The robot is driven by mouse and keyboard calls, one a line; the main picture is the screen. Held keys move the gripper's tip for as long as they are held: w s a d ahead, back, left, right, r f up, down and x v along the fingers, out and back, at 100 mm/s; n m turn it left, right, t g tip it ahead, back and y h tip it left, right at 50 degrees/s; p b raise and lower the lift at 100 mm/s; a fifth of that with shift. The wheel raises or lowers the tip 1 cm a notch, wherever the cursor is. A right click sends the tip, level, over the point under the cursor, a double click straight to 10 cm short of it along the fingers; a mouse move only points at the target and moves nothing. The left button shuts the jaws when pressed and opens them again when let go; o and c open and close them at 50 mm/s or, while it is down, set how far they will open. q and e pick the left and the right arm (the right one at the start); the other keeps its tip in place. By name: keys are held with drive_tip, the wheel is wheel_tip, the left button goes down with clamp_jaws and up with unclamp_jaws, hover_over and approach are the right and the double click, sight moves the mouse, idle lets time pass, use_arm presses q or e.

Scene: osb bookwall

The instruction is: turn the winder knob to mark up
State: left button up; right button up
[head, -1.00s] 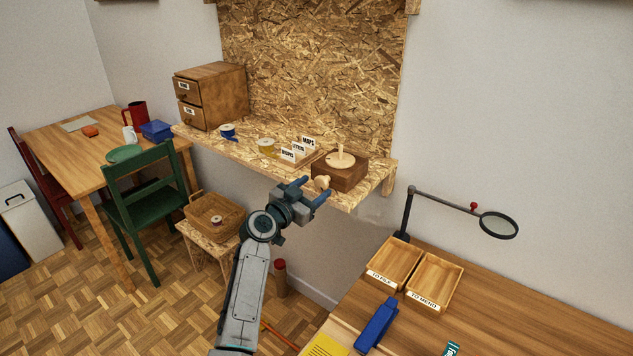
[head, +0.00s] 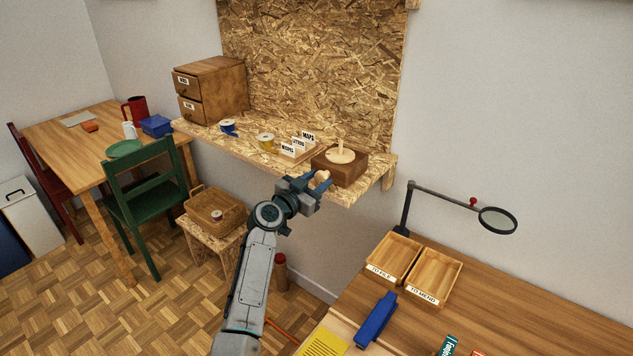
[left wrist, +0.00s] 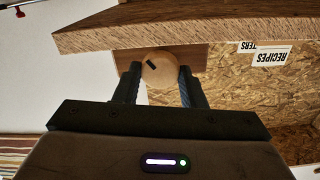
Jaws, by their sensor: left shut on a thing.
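The winder is a brown wooden box (head: 346,172) with a pale disc and peg on top, at the front right of the chipboard shelf. Its round pale knob (head: 322,177) sticks out of the front. My left gripper (head: 316,184) is shut on the knob, one finger on each side. In the left wrist view the knob (left wrist: 160,71) sits between the fingertips. A short dark mark (left wrist: 151,63) shows on its face, toward the upper left of that picture. The wrist picture is upside down, as the label lettering is inverted. My right gripper is not in view.
A card holder (head: 294,151) with labelled dividers stands left of the winder on the shelf. Two spools and a drawer box (head: 211,91) are further left. A desk with two trays (head: 393,258) and a magnifier (head: 497,221) is at lower right.

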use_arm(q)
drive_tip(key=n+b, duration=0.1)
drive_tip(key=n, duration=0.1)
drive_tip(key=shift+n+b, duration=0.3)
drive_tip(key=shift+b, duration=0.05)
drive_tip(key=shift+a+n+b, duration=0.1)
drive_tip(key=shift+n+b, duration=0.35)
drive_tip(key=shift+n, duration=1.55)
drive_tip(key=o, duration=1)
